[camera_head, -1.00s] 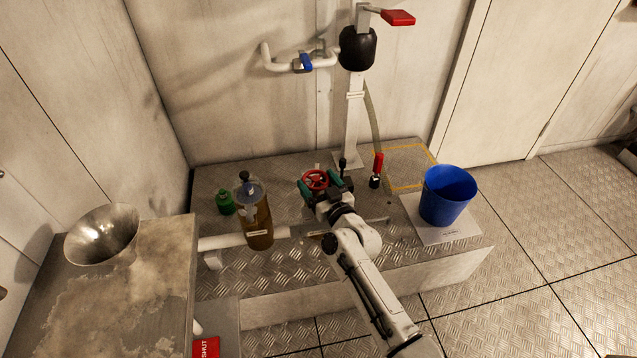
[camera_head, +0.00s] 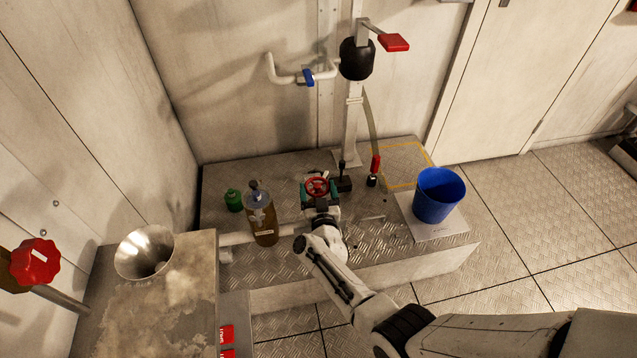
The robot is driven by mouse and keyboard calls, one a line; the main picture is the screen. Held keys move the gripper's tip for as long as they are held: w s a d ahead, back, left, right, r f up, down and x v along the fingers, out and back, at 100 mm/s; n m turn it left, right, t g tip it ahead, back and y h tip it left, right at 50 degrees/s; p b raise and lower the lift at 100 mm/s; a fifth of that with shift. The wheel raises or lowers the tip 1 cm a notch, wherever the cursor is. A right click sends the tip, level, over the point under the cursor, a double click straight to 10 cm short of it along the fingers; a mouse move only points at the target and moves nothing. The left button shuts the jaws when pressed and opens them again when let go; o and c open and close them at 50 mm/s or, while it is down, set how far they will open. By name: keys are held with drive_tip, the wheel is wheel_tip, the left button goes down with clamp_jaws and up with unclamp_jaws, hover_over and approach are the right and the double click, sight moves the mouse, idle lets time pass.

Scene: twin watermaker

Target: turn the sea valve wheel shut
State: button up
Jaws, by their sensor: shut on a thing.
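The sea valve wheel (camera_head: 317,185) is a small red handwheel low on the metal-plated platform. My gripper (camera_head: 319,190) is at the wheel, with its teal fingers on opposite sides of the rim, shut on it. My white arm reaches in from the lower right and hides part of the valve and the pipe below. How far the wheel has turned cannot be read from this view.
A brown bottle-like vessel (camera_head: 263,222) and a green bottle (camera_head: 233,200) stand left of the wheel. A blue bucket (camera_head: 438,195) stands right. A steel funnel (camera_head: 145,253) is on the left cabinet. Another red handwheel (camera_head: 36,262) is at far left. Floor at right is clear.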

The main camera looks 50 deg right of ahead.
drive_tip(key=shift+w+r+m+g+h, duration=0.1)
drive_tip(key=shift+r+m+g+h, duration=0.1)
drive_tip(key=shift+m+g+h, duration=0.35)
drive_tip(key=o, duration=1.4)
drive_tip(key=shift+f, duration=0.1)
drive_tip(key=shift+p+v, duration=2.45)
drive_tip(key=shift+v, duration=3.05)
drive_tip(key=shift+f, duration=0.1)
